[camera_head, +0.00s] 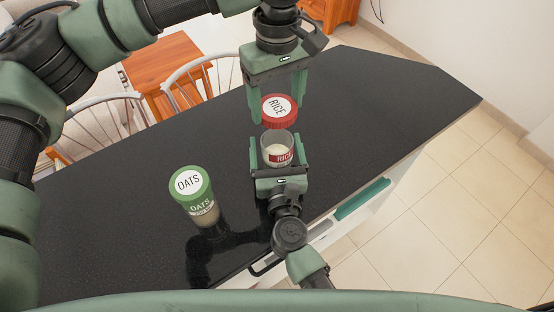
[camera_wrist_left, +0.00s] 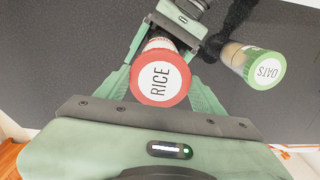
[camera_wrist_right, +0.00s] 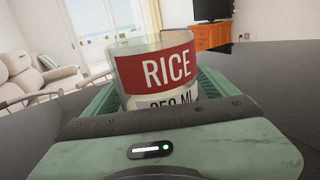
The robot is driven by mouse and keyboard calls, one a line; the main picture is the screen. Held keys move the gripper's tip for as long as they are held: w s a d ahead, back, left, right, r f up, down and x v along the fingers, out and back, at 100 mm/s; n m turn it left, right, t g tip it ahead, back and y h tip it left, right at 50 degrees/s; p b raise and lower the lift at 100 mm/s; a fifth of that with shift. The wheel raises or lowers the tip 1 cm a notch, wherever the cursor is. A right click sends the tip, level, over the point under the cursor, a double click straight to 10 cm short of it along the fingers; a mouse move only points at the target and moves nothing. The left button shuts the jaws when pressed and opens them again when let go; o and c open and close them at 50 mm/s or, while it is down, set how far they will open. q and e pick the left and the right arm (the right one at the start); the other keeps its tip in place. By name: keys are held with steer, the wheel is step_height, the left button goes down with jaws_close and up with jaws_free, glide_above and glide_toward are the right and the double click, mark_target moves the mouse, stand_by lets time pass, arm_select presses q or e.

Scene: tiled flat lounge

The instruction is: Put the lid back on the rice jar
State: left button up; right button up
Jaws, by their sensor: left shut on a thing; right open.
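The red lid with a white RICE label (camera_head: 279,107) is between the fingers of my left gripper (camera_head: 278,112), which is shut on it. The lid also shows in the left wrist view (camera_wrist_left: 161,82), label facing that camera. The clear rice jar (camera_head: 277,152) stands upright on the dark counter, its top open, with pale contents and a red RICE label. It fills the right wrist view (camera_wrist_right: 157,70). My right gripper (camera_head: 276,142) is open, low at the counter, with its fingers on either side of the jar. The lid is held above the jar, apart from it.
A green-lidded oats jar (camera_head: 190,186) stands on the dark counter (camera_head: 370,100) left of the rice jar. The counter is clear to the right. Chairs (camera_head: 95,125) and a wooden table (camera_head: 165,60) stand beyond its far edge.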

mark_target(277, 157)
steer(key=shift+w, duration=0.2)
jaws_close()
arm_select(q)
steer(key=shift+f, duration=2.45)
steer(key=shift+f, duration=0.1)
steer(key=shift+f, duration=0.8)
steer(key=shift+f, duration=0.6)
